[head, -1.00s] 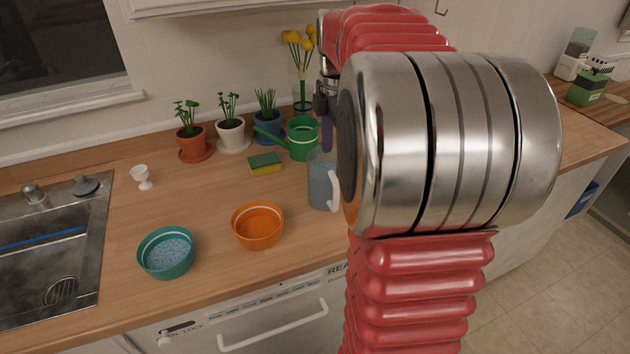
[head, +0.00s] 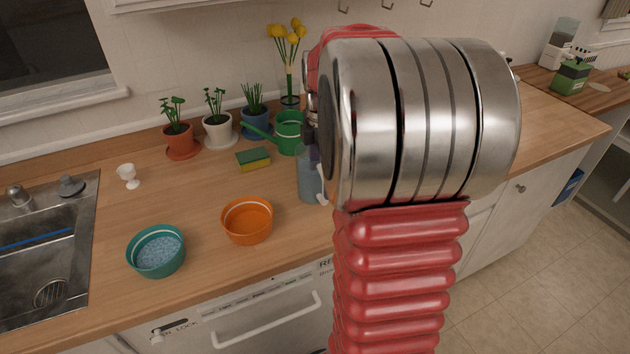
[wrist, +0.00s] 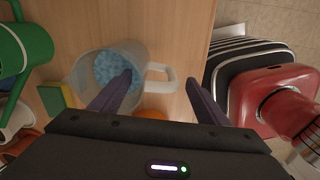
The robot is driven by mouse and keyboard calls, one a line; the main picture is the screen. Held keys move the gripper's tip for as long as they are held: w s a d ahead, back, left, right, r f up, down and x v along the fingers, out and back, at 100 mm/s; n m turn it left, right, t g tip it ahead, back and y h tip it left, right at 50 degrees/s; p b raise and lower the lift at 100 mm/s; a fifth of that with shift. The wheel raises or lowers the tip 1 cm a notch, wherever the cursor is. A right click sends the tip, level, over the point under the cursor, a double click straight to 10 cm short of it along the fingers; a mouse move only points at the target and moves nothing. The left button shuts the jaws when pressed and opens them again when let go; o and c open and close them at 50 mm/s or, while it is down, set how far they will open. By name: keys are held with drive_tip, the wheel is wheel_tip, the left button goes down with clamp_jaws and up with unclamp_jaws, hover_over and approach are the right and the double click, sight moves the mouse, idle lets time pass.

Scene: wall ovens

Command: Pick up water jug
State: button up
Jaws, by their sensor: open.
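The water jug (head: 308,184) is a clear bluish pitcher with a white handle, standing on the wooden counter; my arm partly hides it in the head view. In the wrist view the jug (wrist: 88,70) is seen from above, with blue beads inside and its handle (wrist: 160,78) to the right. My gripper (wrist: 168,90) is open, its two dark purple fingers apart. The handle shows between the fingertips, and the left finger overlaps the jug's body in the picture. Contact cannot be told. In the head view the gripper is mostly behind my arm.
A green watering can (head: 289,132) and a sponge (head: 253,159) stand close behind the jug. An orange bowl (head: 247,222) and a teal bowl (head: 156,252) with blue beads are left of it. Potted plants line the wall. A sink (head: 45,240) is at far left.

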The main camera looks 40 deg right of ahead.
drive_tip(key=shift+f, duration=0.15)
drive_tip(key=shift+d+f, duration=0.1)
drive_tip(key=shift+f, duration=2.5)
drive_tip(key=shift+r, duration=0.1)
drive_tip(key=c, duration=1.7)
drive_tip(key=shift+c, duration=0.2)
wheel_tip(320, 180, up, 10)
